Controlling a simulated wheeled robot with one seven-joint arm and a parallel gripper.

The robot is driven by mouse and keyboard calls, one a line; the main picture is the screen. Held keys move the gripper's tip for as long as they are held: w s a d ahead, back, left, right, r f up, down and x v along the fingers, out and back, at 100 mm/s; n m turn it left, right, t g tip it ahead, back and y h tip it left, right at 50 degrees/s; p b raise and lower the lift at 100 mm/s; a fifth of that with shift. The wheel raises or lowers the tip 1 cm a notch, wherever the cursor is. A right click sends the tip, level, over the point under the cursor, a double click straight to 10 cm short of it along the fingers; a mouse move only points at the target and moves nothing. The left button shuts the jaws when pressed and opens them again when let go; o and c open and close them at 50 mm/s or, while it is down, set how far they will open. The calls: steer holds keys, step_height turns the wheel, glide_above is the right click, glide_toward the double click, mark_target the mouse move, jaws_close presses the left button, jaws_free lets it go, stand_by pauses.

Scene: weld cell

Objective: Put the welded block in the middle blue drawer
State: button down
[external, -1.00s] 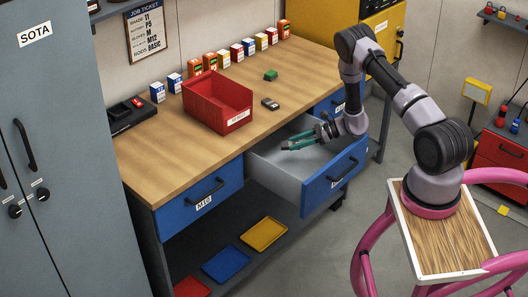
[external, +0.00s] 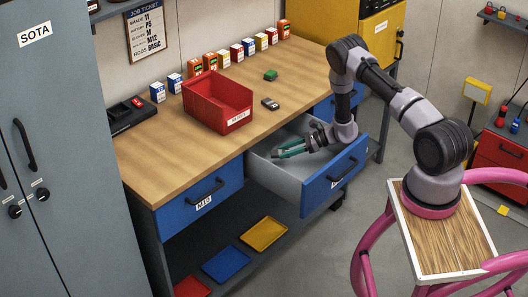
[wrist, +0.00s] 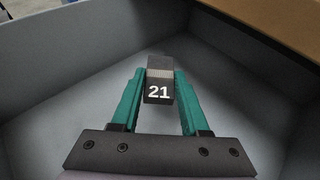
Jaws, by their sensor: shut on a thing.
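The middle blue drawer (external: 333,181) of the workbench is pulled open, and its grey inside is bare where I see it. My gripper (external: 278,153) is inside the opening of the drawer. In the wrist view my gripper (wrist: 158,88) has its green fingers shut on a dark block (wrist: 158,92) marked 21, with a lighter grey band across it. The drawer's grey walls (wrist: 60,40) surround the block on the sides that show. I cannot tell whether the block touches the drawer floor. In the external view the block is too small to make out.
A red bin (external: 217,103), a small green block (external: 271,75) and a small dark block (external: 270,104) stand on the wooden benchtop (external: 165,150). A shut blue drawer (external: 201,200) labelled M10 is to the left. The benchtop edge overhangs the back of the open drawer.

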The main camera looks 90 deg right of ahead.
steer(key=shift+c, duration=2.1)
jaws_free()
